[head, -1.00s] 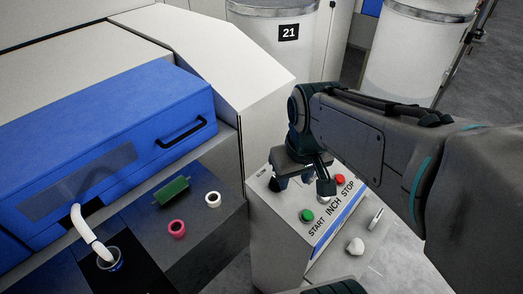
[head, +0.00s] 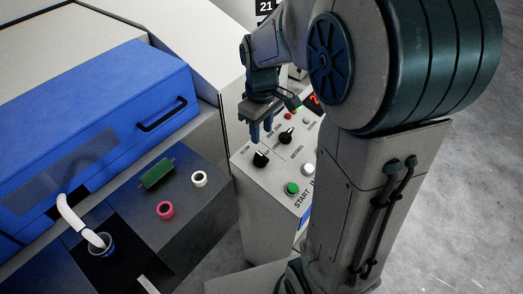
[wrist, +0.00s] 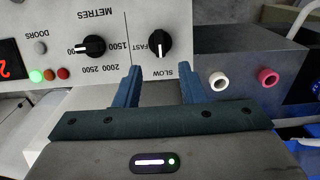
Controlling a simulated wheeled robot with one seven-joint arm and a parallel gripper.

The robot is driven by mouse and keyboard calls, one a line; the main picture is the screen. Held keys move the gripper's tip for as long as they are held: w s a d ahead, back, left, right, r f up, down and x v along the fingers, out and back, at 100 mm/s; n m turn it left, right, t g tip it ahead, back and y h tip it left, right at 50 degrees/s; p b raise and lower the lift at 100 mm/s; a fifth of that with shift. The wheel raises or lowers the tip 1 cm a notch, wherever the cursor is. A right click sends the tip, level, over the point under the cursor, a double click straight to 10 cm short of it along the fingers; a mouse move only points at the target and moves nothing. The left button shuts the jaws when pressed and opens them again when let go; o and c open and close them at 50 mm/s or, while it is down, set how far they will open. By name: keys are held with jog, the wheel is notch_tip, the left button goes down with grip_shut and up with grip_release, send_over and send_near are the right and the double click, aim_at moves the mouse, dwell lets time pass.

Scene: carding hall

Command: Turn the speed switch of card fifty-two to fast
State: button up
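The control panel (head: 270,178) carries a black speed knob (head: 261,158), which also shows in the wrist view (wrist: 160,42) with FAST and SLOW printed beside it. Its white mark points down in the wrist picture, toward my gripper; I cannot tell which setting that is. My gripper (head: 262,130) is open and empty, above the panel just behind the speed knob in the head view. In the wrist view its blue fingers (wrist: 160,72) are spread and the knob appears between and beyond their tips, apparently untouched. A red display (wrist: 5,65) is cut off, showing only a 2.
A second black knob (wrist: 92,46), marked METRES, is close beside the speed knob. A green START button (head: 292,188) and a white button (head: 307,170) are nearer the front. White (head: 199,179) and pink (head: 165,210) rings and a green block (head: 163,172) lie left on the machine.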

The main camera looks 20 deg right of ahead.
aim_at(261, 155)
notch_tip(261, 155, down, 10)
jog(key=shift+r, duration=0.25)
grip_shut()
